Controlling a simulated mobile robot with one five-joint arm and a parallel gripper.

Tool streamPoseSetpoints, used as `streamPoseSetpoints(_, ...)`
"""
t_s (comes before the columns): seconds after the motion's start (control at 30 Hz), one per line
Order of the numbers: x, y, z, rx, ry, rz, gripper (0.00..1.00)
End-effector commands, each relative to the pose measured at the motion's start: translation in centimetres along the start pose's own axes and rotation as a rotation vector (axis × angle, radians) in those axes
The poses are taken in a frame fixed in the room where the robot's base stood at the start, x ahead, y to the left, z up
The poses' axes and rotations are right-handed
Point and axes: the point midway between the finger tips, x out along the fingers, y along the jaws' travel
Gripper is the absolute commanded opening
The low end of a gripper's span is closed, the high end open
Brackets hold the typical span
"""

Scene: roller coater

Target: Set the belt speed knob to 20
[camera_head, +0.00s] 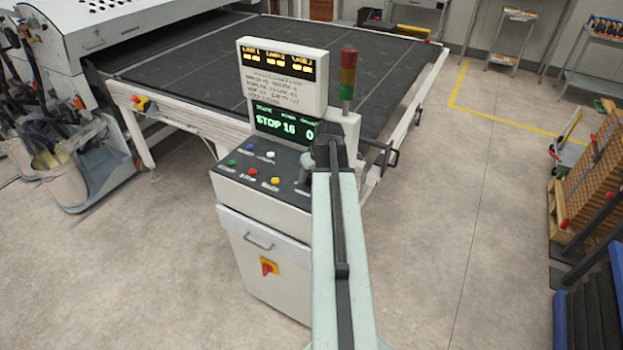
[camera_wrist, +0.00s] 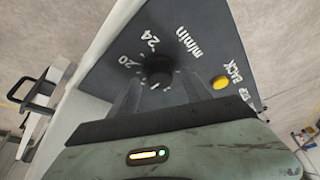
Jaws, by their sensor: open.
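The belt speed knob (camera_wrist: 158,70) is a round black dial on the dark sloped panel, with "20" and "24" printed beside it and "m/min" further off. In the wrist view my gripper (camera_wrist: 157,82) is open, with one dark finger on each side of the knob; I cannot tell whether they touch it. The knob's pointer is not clear. In the head view my arm hides the knob at the right end of the control panel (camera_head: 228,172). The green display (camera_head: 285,127) reads "STOP 16 0".
Coloured buttons, including a yellow one (camera_wrist: 220,83) labelled "BACK", lie near the knob. The conveyor belt (camera_head: 290,55) lies beyond.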

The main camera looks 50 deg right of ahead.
Motion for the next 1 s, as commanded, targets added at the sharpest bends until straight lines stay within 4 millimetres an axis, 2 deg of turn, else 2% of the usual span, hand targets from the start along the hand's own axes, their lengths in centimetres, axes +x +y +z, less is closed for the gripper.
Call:
streamPoseSetpoints(0.07,-0.1,-0.02,-0.04,0.0,0.0,0.0,0.57)
streamPoseSetpoints(0.27,-0.11,-0.05,-0.05,-0.001,0.0,0.0,0.01)
streamPoseSetpoints(0.67,-0.09,-0.23,-0.08,0.057,0.0,0.025,0.0)
streamPoseSetpoints(1.0,-0.06,-0.45,-0.16,0.296,0.002,0.124,0.0)
